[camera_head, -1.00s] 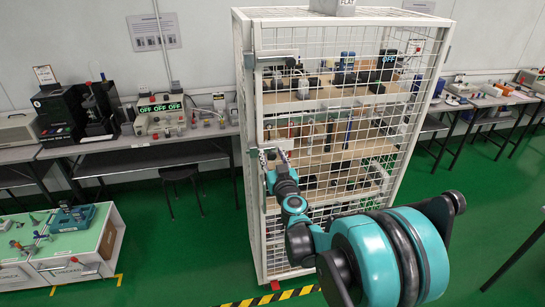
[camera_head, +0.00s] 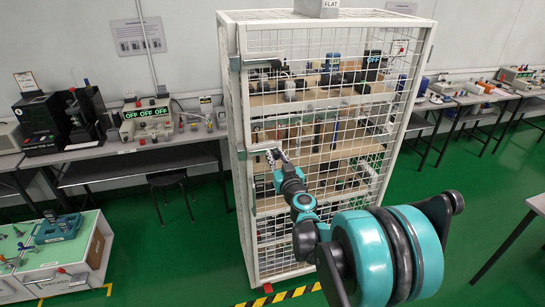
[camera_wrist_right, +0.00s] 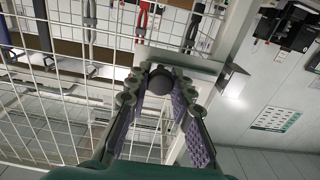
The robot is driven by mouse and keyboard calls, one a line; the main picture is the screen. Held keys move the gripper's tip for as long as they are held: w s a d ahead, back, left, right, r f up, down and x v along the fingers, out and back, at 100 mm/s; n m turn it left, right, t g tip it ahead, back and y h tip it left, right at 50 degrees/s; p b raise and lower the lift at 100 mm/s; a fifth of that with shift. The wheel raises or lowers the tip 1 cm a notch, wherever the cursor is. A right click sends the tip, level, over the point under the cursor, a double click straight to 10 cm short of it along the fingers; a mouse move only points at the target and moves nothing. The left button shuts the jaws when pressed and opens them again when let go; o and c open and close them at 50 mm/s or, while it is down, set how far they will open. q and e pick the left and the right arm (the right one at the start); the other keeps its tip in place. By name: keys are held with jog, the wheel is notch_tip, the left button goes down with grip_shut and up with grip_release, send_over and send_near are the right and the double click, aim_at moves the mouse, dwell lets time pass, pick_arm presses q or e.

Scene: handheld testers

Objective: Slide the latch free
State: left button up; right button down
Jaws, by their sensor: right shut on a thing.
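A tall white wire-mesh cage (camera_head: 229,120) stands in the middle of the head view, its mesh door facing me. A pale latch (camera_head: 260,148) sits at the door's left edge, about mid-height. In the right wrist view the latch shows as a pale metal plate (camera_wrist_right: 180,60) with a dark round knob (camera_wrist_right: 160,79). My right gripper (camera_head: 276,157) is at the latch, with its fingers (camera_wrist_right: 160,88) shut on the knob from both sides. The fingers hide part of the latch in the head view. My left gripper is not in view.
Shelves behind the mesh hold tools and devices. Benches with testers (camera_head: 147,120) stand along the wall. A low green-topped cart (camera_head: 75,252) is at lower left. Green floor lies open around the cage.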

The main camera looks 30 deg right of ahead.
jog(key=c, duration=1.3)
grip_release()
jog(key=shift+s+d, duration=0.1)
jog(key=shift+d, duration=0.2)
jog(key=shift+a, duration=0.1)
jog(key=v, duration=1.2)
